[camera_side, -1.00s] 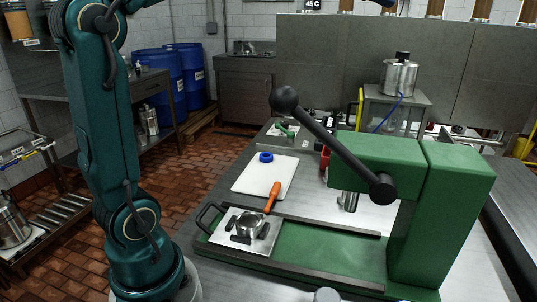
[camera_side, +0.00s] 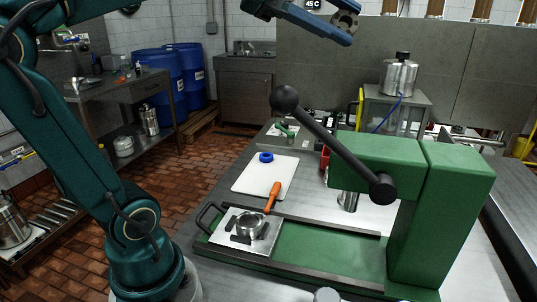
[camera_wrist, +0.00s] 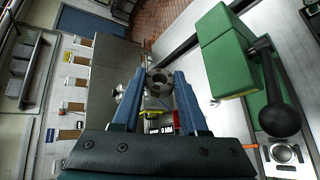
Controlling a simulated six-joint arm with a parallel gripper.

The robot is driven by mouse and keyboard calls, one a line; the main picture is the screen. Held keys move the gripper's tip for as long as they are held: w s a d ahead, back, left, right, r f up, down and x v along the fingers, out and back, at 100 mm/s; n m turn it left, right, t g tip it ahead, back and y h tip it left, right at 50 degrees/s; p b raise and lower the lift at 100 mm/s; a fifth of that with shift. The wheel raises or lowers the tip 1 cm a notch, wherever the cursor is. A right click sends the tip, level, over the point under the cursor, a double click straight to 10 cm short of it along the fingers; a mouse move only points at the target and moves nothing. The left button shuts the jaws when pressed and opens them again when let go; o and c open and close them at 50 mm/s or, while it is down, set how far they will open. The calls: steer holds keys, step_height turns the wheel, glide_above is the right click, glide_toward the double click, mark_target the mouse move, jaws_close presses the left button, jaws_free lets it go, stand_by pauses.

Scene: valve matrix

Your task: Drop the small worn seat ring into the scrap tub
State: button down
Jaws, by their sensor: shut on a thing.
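My gripper (camera_side: 343,28) is at the top of the side view, high above the bench. It is shut on a small round grey piece with dark patches, which looks like the worn seat ring (camera_side: 346,19). In the wrist view my blue fingers (camera_wrist: 158,92) point away from the camera, and the ring (camera_wrist: 159,80) sits between their tips. It touches nothing else that I can see. I cannot pick out the scrap tub for certain in either view. A red item (camera_side: 325,160) shows partly behind the green press.
The green press (camera_side: 380,160) with its black-knobbed lever (camera_side: 330,140) stands on the bench. A steel plate with a round cup (camera_side: 250,226) sits at its front left.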

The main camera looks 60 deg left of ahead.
steer(key=s+a+f+n+y, duration=0.2)
steer(key=a+f+y, duration=0.1)
steer(key=f, duration=0.3)
steer(key=shift+a+f+n, duration=0.15)
steer(key=shift+f+n, duration=0.25)
